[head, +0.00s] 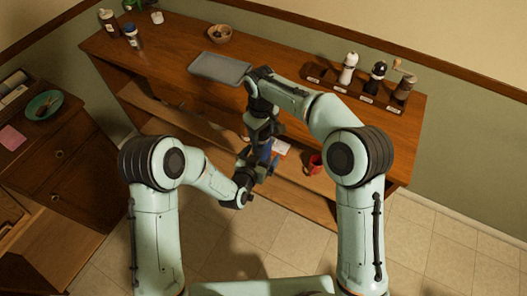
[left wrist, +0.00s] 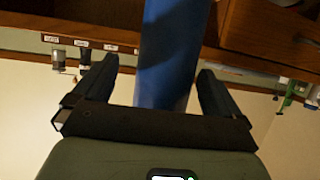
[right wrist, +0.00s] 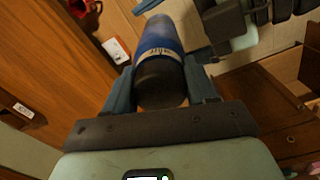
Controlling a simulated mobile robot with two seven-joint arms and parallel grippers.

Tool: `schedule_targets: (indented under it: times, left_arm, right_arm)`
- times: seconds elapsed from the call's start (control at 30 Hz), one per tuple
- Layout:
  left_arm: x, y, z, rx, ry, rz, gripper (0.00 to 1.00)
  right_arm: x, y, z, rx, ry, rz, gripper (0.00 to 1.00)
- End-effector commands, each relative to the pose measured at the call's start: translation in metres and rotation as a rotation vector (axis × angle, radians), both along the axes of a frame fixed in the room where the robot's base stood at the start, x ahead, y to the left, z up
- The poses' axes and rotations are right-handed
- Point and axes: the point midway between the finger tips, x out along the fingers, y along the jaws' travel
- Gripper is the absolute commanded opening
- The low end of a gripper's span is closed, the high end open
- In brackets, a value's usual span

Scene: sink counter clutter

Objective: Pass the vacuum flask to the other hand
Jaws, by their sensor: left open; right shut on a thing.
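The vacuum flask (head: 264,150) is blue with a dark end and a pale lettered band, which show in the right wrist view (right wrist: 163,50). My right gripper (head: 263,131) is shut on it near the dark end and holds it in the air in front of the counter. My left gripper (head: 257,166) is open, close below the right one. In the left wrist view the blue body of the flask (left wrist: 170,55) stands between the spread left fingers, with gaps visible on both sides. The grippers hide much of the flask in the head view.
A grey tray (head: 220,68) and a wooden bowl (head: 219,34) sit on the wooden counter (head: 165,60). Several mills and shakers stand at its right, including a white one (head: 348,68). A red mug (head: 315,164) is on the lower shelf. A side cabinet (head: 85,170) stands at left.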

Motion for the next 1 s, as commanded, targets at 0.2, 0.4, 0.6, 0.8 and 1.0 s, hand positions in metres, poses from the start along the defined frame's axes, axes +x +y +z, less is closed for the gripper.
schedule_targets:
  times: [0.2,0.4,0.6,0.8,1.0]
  left_arm:
    - [0.019,-0.01,-0.009,0.0,0.0,0.0,0.99]
    - [0.023,-0.012,-0.011,-0.001,0.0,0.0,0.99]
    - [0.023,-0.011,-0.011,-0.001,0.0,0.0,0.89]
    - [0.023,-0.013,-0.01,-0.001,0.0,-0.003,0.24]
    - [0.023,-0.013,-0.009,-0.003,-0.003,-0.003,0.23]
  right_arm:
    - [0.0,0.0,0.001,0.001,-0.003,0.0,0.0]
    - [0.0,0.0,0.001,0.001,-0.003,0.0,0.0]
    - [0.0,0.0,0.001,0.001,-0.003,0.0,0.0]
    - [0.001,0.001,0.001,0.003,-0.004,0.001,0.0]
    - [0.001,0.001,0.001,0.002,-0.004,0.0,0.86]
